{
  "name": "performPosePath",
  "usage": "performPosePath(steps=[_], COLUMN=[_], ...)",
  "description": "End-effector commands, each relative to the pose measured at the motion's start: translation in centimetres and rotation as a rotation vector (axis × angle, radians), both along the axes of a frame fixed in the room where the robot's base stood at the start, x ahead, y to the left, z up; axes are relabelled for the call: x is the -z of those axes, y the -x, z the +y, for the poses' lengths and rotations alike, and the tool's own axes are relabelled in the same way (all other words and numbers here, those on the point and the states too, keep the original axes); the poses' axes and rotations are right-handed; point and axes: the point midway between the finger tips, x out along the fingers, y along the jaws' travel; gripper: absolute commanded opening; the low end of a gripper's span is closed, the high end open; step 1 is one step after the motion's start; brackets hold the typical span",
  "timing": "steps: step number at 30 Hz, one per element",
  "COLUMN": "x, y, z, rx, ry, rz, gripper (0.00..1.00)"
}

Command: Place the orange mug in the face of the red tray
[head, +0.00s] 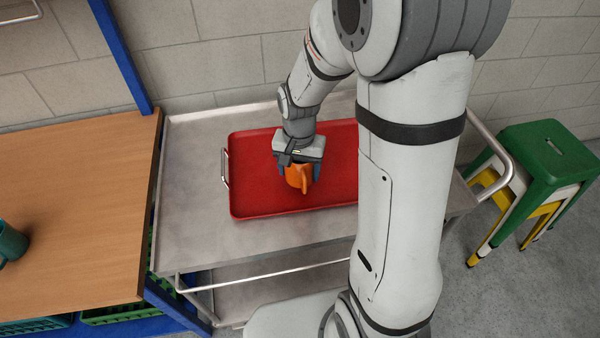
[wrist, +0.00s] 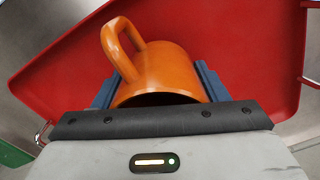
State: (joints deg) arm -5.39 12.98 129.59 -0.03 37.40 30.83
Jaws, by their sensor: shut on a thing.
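The orange mug (head: 299,177) is between the fingers of my gripper (head: 299,172), over the middle of the red tray (head: 262,199). In the wrist view the orange mug (wrist: 165,70) has its handle up and to the left, and the blue fingers of my gripper (wrist: 158,88) press on both its sides. The red tray (wrist: 60,78) fills most of the area behind it. The mug's base is hard to see, so I cannot tell whether it touches the tray or hangs just above it.
The red tray lies on a metal cart (head: 188,200) with a lower shelf. A wooden table (head: 90,190) at the left holds a teal mug (head: 10,243). Green, white and yellow stools (head: 548,152) stand at the right. The tray around the orange mug is bare.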

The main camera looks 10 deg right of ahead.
Motion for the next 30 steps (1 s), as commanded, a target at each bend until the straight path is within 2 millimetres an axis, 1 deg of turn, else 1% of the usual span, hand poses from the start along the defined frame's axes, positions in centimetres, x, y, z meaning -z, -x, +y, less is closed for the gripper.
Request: performPosePath(steps=[1,3,5,13,17,18,25,30], x=[0.9,1.8,2.3,2.4,2.9,2.7,2.7,2.7], y=[0.0,0.0,0.0,0.0,0.0,0.0,0.0,0.0], z=[0.0,0.1,0.1,0.1,0.1,0.1,0.2,0.2], rx=[-0.001,-0.002,-0.002,-0.003,-0.004,-0.004,-0.004,-0.005], ry=[0.0,0.001,0.0,0.0,0.0,0.0,0.0,0.0], rz=[0.004,0.004,0.002,0.0,0.0,0.0,0.0,0.0], gripper=[0.35,0.35,0.35,0.35,0.35,0.7,0.88,0.88])
